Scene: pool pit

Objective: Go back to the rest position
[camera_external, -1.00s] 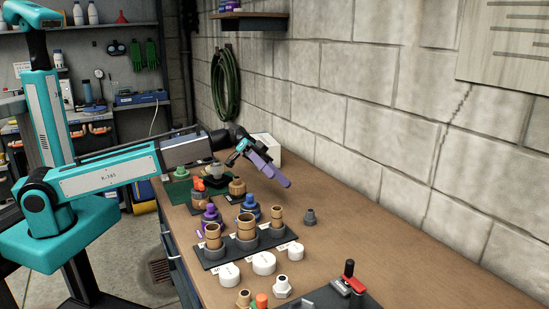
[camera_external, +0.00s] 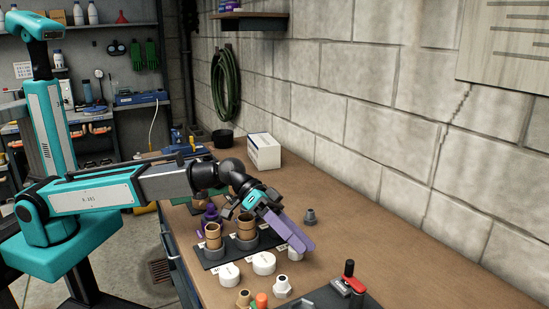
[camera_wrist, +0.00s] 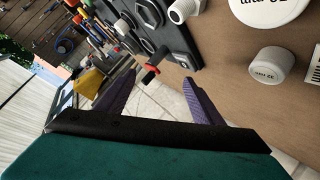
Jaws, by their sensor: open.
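My gripper (camera_external: 294,236) is above the workbench, over the right end of the dark rack (camera_external: 212,256), with its purple fingers pointing down to the right. In the wrist view my gripper (camera_wrist: 158,88) has its two purple fingers spread apart with nothing between them. Brass-coloured fittings (camera_external: 213,238) stand upright in the rack to the left of the fingers. My arm and gripper hide part of the rack and several fittings behind it.
White round caps (camera_external: 264,263) and a white fitting (camera_external: 282,287) lie in front of the rack. A grey fitting (camera_external: 310,217) stands alone to the right. A red-handled valve (camera_external: 348,280) is at the front. A white box (camera_external: 263,152) stands at the back. The bench's right side is clear.

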